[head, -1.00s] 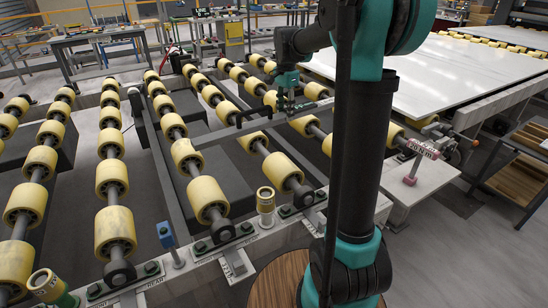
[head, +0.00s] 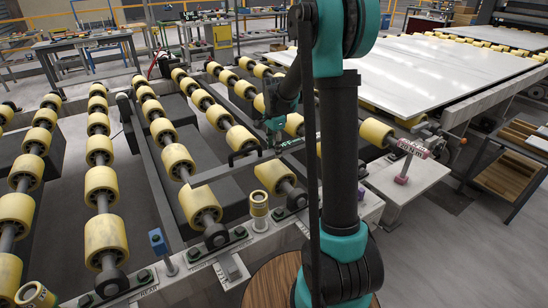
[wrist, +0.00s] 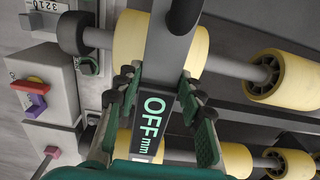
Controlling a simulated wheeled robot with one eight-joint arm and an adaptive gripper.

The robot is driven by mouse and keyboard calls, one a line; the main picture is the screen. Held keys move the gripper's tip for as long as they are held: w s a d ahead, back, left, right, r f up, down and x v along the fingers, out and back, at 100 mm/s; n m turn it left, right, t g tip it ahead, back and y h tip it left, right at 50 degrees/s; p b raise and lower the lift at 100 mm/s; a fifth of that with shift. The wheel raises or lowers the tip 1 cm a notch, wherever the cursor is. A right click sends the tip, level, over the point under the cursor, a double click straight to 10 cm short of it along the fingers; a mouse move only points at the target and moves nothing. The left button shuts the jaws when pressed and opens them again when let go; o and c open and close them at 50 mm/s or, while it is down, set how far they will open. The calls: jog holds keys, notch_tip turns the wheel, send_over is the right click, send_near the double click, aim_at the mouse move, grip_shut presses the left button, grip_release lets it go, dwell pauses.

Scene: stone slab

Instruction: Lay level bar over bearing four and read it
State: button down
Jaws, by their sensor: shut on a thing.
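My gripper (head: 272,138) is shut on the level bar (head: 212,174), a long dark grey bar with a handle-like loop. The bar lies across the view above the yellow rollers near the front rail. In the wrist view my gripper's fingers (wrist: 158,88) close on both sides of the bar (wrist: 172,45), whose display (wrist: 155,120) reads "OFF mm". Dark bearings stand on the near rail at the shaft ends, one at lower left (head: 110,278), one in the middle (head: 215,236) and one further right (head: 298,196). I cannot tell which is bearing four, or whether the bar touches anything.
A yellow-and-white cylinder (head: 259,204) and a blue-topped post (head: 158,242) stand by the front rail. A large white slab (head: 430,75) lies beyond. In the wrist view, a coloured knob (wrist: 36,98) sits at left.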

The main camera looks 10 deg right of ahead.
jog(key=shift+f, duration=1.95)
jog(key=shift+f, duration=0.1)
jog(key=c, duration=1)
grip_release()
jog(key=shift+o, duration=0.2)
notch_tip(320, 180, up, 11)
jog(key=shift+s+r, duration=0.15)
jog(key=shift+r, duration=0.4)
jog(key=s+d+f+n+t, duration=0.1)
jog(key=s+f+n, duration=0.2)
jog(key=s, duration=0.6)
jog(key=s+d+f+n+t, duration=0.1)
jog(key=s+f+n, duration=0.3)
jog(key=s, duration=0.5)
jog(key=s+d+f+n+t, duration=0.2)
jog(key=s+n, duration=0.4)
jog(key=s, duration=0.3)
jog(key=shift+s+f+n, duration=0.3)
jog(key=shift+s+f, duration=0.1)
jog(key=shift+f, duration=0.45)
